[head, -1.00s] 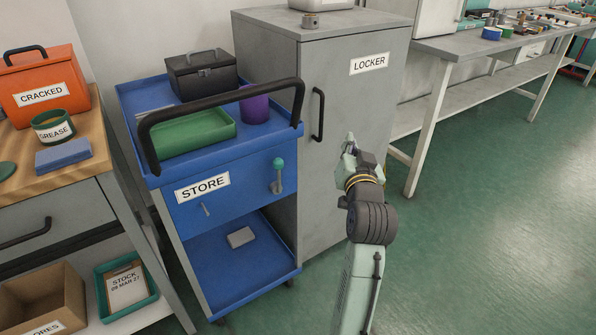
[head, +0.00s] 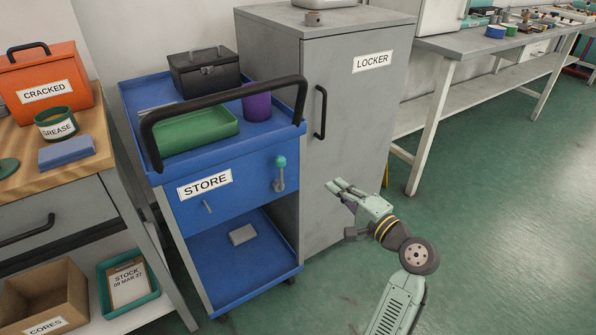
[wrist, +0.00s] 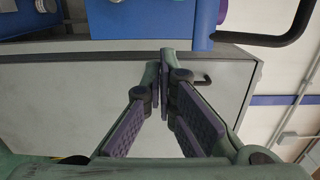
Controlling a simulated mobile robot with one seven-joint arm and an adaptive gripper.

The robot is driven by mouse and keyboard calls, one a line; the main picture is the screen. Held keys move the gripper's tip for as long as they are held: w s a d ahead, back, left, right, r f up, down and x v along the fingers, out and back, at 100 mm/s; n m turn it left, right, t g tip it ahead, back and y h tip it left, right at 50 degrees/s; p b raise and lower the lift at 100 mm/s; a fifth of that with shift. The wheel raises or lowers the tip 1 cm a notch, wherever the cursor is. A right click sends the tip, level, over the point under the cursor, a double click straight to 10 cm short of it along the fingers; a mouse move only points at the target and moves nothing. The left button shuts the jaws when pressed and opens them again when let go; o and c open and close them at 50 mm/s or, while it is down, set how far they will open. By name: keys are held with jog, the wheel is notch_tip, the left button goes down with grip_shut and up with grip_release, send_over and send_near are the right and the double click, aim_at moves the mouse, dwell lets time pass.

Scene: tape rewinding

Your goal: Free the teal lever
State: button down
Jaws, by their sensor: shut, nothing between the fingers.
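The teal-knobbed lever (head: 280,173) is on the right part of the blue drawer front of the STORE trolley (head: 240,185). Its round teal knob is at the top, with a grey shaft below it. My gripper (head: 331,185) is to the right of the lever in the head view, apart from it, in front of the locker. Its fingers are together and empty, pointing left toward the trolley. The wrist view shows the closed fingertips (wrist: 166,58) before a grey panel, with blue trolley parts along the top. I cannot clearly make out the lever there.
The trolley's black push handle (head: 215,108) arches above the drawer front. A small latch (head: 207,206) sits left of the lever. The grey locker (head: 345,140) stands behind my gripper. A workbench (head: 50,165) is at the left. Green floor (head: 480,240) is open at the right.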

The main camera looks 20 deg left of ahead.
aim_at(280, 175)
jog(key=shift+a, duration=0.1)
jog(key=w+a+p, duration=0.3)
jog(key=a, duration=0.8)
